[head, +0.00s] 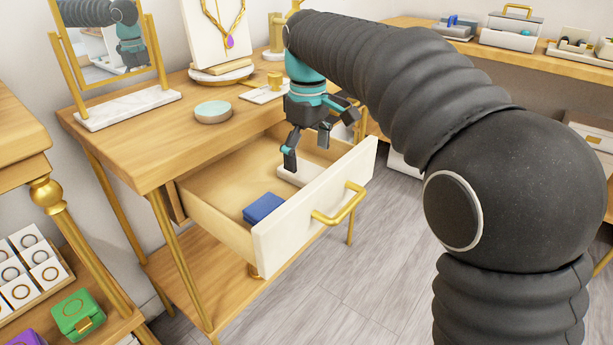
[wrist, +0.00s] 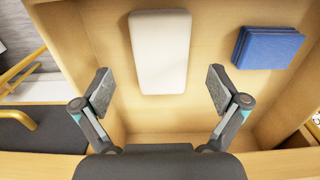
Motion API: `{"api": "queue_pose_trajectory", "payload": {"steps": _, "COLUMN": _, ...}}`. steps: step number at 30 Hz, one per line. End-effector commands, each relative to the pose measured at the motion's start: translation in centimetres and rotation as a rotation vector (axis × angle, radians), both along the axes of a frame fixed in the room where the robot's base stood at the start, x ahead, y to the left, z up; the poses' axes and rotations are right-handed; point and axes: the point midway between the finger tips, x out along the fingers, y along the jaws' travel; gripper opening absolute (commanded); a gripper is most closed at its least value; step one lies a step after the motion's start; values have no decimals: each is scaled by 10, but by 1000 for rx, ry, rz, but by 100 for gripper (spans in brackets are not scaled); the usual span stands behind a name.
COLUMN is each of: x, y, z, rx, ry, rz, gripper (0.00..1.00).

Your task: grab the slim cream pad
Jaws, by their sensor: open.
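The slim cream pad (wrist: 160,52) lies flat on the floor of the open drawer (head: 215,187). In the wrist view it is a long pale block with rounded corners, ahead of and between my fingers. In the head view only part of the pad (head: 290,175) shows beside a fingertip; the drawer front and my gripper hide the rest. My gripper (head: 307,152) points down into the drawer with its fingers spread and nothing between them. In the wrist view my gripper (wrist: 160,92) is wide open, with the pad's near end about level with the fingertips.
A blue block (head: 264,207) lies in the drawer; it is right of the pad in the wrist view. The drawer front (head: 315,205) with its gold handle and the tabletop above bound the space. A round mint dish (head: 213,111) stands on the tabletop.

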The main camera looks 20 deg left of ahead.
Motion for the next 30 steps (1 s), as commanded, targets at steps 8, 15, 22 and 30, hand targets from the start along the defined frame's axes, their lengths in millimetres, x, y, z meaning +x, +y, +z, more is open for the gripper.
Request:
{"api": "queue_pose_trajectory", "payload": {"steps": 8, "x": -2, "y": 1, "z": -32, "rx": -1, "ry": 1, "rz": 0, "gripper": 97}}
{"api": "queue_pose_trajectory", "payload": {"steps": 15, "x": -2, "y": 1, "z": -33, "rx": 0, "ry": 0, "rz": 0, "gripper": 97}}
{"api": "queue_pose_trajectory", "payload": {"steps": 22, "x": -2, "y": 1, "z": -33, "rx": 0, "ry": 0, "rz": 0, "gripper": 44}}
{"api": "queue_pose_trajectory", "payload": {"steps": 30, "x": -2, "y": 1, "z": -34, "rx": -1, "ry": 0, "rz": 0, "gripper": 33}}
